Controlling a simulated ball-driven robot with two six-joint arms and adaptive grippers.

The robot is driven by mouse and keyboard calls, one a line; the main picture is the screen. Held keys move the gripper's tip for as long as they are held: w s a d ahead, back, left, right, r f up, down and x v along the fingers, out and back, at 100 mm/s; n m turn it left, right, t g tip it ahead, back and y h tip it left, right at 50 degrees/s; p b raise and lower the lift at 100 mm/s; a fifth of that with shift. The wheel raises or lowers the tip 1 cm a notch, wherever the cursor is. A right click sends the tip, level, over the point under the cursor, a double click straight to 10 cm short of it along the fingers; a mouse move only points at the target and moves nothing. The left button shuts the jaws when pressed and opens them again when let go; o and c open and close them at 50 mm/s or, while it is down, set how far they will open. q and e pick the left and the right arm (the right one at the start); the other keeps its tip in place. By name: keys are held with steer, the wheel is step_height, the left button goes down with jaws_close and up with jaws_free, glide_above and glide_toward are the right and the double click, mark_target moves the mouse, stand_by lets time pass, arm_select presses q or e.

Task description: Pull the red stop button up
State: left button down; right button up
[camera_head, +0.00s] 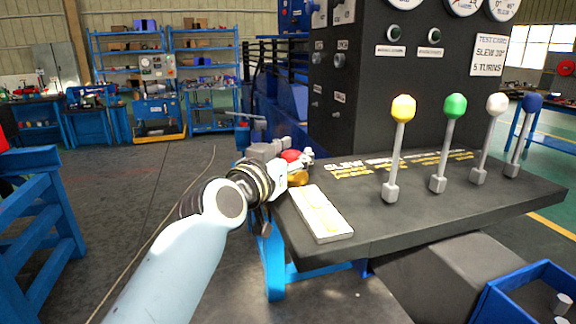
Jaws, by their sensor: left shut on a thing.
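The red stop button (291,155) sits at the left end of the dark control desk (420,215), above a yellow base (298,178). My left gripper (296,158) is at the button, with its fingers around the red cap. It is shut on the button, and the gripper and wrist hide part of the cap. Whether the button is up or down cannot be told from this view. My right gripper is not in view.
A pale label plate (321,213) lies near the button. A dark panel with gauges rises behind. A blue bin (525,295) stands lower right.

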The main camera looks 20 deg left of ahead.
arm_select(q)
steer(key=shift+r, duration=0.15)
steer(key=c, duration=0.9)
jaws_free()
steer(key=shift+s+r, duration=0.1)
steer(key=shift+s, duration=0.15)
steer(key=shift+o, duration=0.2)
steer(key=shift+w, duration=0.1)
steer(key=s+a, duration=0.2)
steer(key=s, duration=0.9)
steer(key=shift+s+a, duration=0.2)
steer(key=shift+s, duration=0.2)
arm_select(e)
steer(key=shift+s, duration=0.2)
